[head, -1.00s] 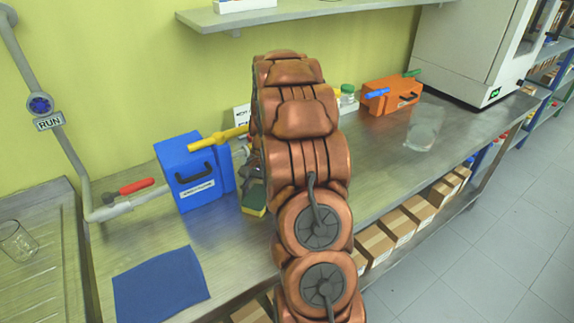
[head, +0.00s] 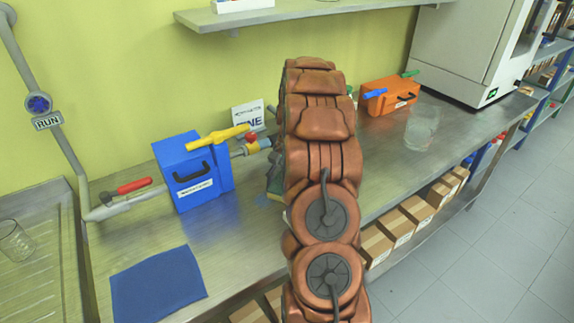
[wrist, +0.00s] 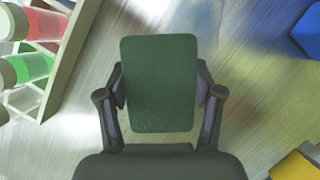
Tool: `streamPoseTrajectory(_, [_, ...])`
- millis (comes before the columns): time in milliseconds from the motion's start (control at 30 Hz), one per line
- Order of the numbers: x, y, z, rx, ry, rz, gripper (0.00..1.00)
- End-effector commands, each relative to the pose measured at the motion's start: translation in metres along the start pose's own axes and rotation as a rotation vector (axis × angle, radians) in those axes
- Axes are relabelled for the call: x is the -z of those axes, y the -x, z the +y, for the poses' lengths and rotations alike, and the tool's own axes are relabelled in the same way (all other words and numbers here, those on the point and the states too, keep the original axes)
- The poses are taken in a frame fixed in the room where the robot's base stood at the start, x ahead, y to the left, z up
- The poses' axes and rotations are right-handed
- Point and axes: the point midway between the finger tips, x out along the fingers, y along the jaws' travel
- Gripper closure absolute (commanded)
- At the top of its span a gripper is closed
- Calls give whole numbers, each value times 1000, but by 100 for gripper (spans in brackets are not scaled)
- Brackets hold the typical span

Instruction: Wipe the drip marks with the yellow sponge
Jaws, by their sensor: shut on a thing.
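My gripper (wrist: 160,92) is shut on the sponge (wrist: 158,60), with one finger on each side of it. The wrist view shows the sponge's green scouring face, above the steel bench. In the head view my arm hides most of the gripper, and only a sliver of the sponge (head: 274,187) shows at the arm's left edge. I cannot tell whether it touches the bench. A faint bluish patch (head: 261,200) lies on the bench just left of it; I cannot tell whether it is a drip mark or a reflection.
A blue box (head: 190,172) with a yellow-handled valve (head: 220,135) stands left of my arm. A blue cloth (head: 158,284) lies at front left. An orange box (head: 392,97) and glass beaker (head: 421,130) stand to the right. A rack of capped vials (wrist: 38,60) is close by in the wrist view.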

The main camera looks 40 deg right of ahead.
Motion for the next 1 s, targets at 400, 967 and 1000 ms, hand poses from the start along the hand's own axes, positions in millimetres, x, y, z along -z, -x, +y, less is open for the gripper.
streamPoseTrajectory(400, [-10,35,-2,-3,9,2,67])
streamPoseTrajectory(967, [-28,75,-4,-3,15,4,67])
streamPoseTrajectory(1000, [-28,75,-4,-4,15,4,67])
